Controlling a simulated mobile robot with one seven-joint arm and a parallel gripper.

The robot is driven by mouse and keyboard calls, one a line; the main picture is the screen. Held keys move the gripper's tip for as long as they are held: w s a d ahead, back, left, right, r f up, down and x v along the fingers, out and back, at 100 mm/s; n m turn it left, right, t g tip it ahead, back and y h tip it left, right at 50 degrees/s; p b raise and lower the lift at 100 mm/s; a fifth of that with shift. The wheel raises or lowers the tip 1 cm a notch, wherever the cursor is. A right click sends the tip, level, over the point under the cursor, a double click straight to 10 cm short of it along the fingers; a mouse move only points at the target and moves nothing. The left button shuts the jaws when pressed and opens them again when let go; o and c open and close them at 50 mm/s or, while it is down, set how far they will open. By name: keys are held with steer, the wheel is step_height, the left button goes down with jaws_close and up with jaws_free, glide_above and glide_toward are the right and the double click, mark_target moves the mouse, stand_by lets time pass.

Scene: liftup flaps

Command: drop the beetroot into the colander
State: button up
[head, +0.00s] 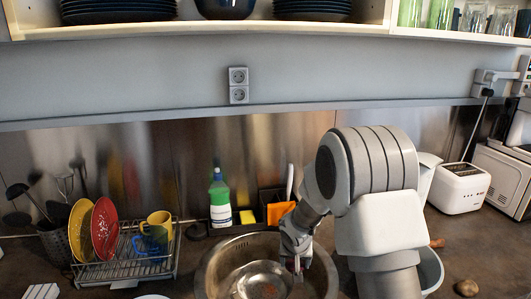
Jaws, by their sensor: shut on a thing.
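My gripper (294,268) is over the right part of the round metal sink (208,262), fingers pointing down. It is shut on a small dark reddish thing, mostly hidden by the fingers, which I take to be the beetroot (291,266). A shiny round bowl-like vessel, which I take to be the colander (244,274), sits in the sink. The gripper is at its right side in the picture; its height above the rim is hard to tell. A dull brownish patch shows inside the vessel, too unclear to name.
A dish rack (125,262) with plates and mugs stands left of the sink. A green-and-white bottle (219,205) and a dark caddy (271,203) stand behind it. At right are a pale tub (431,272), a potato-like item (467,288) and a white toaster (459,190).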

steer(key=w+a+f+b, duration=0.5)
steer(key=a+f+b, duration=0.2)
steer(key=f, duration=0.5)
steer(key=shift+w+a+f+m, duration=0.15)
steer(key=shift+a+f+m, duration=0.05)
steer(key=shift+m, duration=0.1)
steer(key=o, duration=1.4)
steer(key=p+v, duration=0.1)
steer(key=v, duration=1.6)
steer(key=shift+a+r, duration=0.2)
steer(key=shift+r, duration=0.05)
